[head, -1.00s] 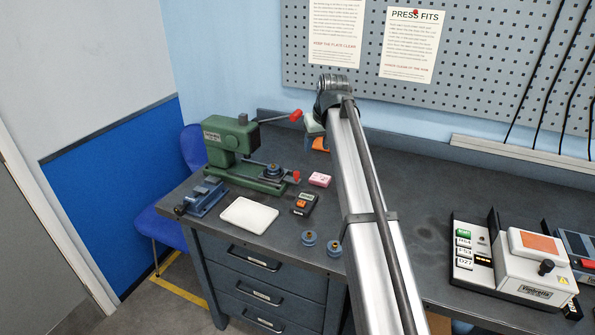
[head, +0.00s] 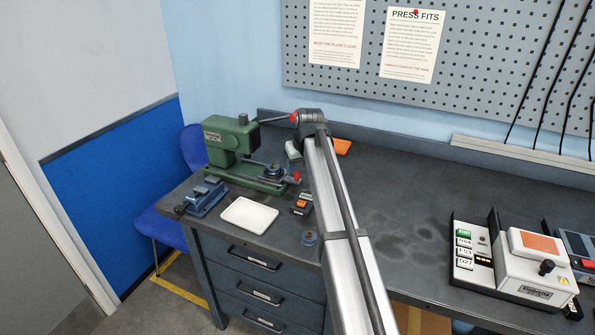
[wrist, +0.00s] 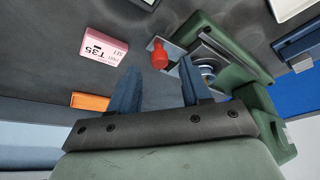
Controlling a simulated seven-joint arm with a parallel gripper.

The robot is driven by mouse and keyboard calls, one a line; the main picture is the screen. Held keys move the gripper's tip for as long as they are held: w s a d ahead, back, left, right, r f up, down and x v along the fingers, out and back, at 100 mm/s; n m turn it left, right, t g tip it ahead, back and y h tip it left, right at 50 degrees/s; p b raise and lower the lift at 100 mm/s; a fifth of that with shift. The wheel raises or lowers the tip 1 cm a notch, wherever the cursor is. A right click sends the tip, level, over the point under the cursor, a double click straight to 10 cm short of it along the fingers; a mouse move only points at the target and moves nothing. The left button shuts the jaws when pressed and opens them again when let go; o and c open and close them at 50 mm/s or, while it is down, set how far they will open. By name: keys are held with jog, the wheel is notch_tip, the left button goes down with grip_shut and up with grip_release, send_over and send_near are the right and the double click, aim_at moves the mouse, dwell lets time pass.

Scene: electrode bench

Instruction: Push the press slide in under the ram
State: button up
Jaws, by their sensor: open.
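The green press (head: 224,138) stands at the back left of the bench, with its ram housing above the base. Its slide (head: 271,179) is drawn out to the right, clear of the ram, and carries a dark blue round piece (head: 271,170) with a brass centre. A red knob (head: 296,177) is at the slide's outer end. In the wrist view the red knob (wrist: 160,55) shows beyond my gripper (wrist: 158,68), in line with the gap between the fingers.
A pink box (wrist: 104,40) and an orange item (wrist: 90,102) lie beside the gripper. A white tray (head: 250,214), a blue vise (head: 206,197) and a small dark meter (head: 301,205) are in front of the press.

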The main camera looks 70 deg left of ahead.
jog(key=shift+x, duration=1.3)
jog(key=shift+c, duration=0.4)
grip_shut()
